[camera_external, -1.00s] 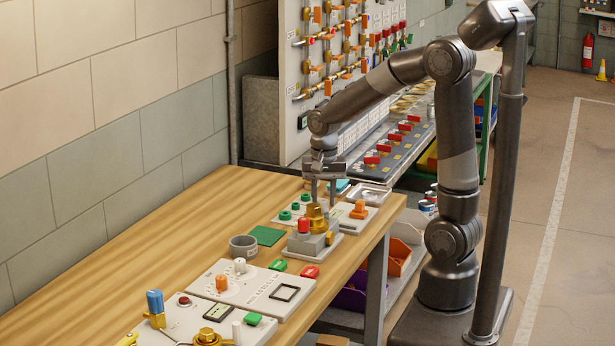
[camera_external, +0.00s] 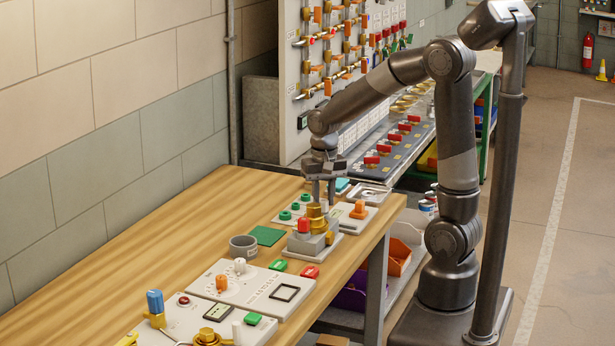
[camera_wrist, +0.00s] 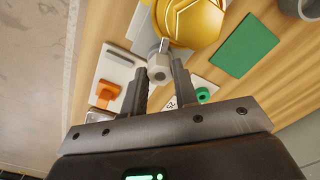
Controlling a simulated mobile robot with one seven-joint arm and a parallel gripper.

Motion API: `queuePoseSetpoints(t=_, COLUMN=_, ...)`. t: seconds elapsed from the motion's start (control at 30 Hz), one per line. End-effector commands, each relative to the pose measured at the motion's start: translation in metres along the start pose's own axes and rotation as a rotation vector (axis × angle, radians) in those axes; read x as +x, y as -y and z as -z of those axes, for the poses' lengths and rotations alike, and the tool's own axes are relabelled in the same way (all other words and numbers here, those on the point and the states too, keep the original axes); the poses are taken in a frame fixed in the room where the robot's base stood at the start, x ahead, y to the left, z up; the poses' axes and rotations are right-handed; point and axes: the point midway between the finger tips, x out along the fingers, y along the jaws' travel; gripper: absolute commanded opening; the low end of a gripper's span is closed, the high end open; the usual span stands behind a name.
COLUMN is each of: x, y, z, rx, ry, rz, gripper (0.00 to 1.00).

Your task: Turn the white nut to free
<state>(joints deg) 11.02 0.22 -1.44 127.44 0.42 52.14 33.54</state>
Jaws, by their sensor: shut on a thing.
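The nut is mostly hidden there by the fingers and the fitting.
A grey cup (camera_external: 243,247) and a green mat (camera_external: 267,235) lie nearer. The bench's left side is clear.

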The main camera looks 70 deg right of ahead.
Motion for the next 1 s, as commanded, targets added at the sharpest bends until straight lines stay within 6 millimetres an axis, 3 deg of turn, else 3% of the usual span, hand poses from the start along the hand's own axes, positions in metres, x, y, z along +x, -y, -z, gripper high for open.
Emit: queuePoseSetpoints(t=1.0, x=-0.0006, y=-0.0004, z=0.0007, rx=-0.913, ry=0.005, rz=0.0, gripper=0.04)
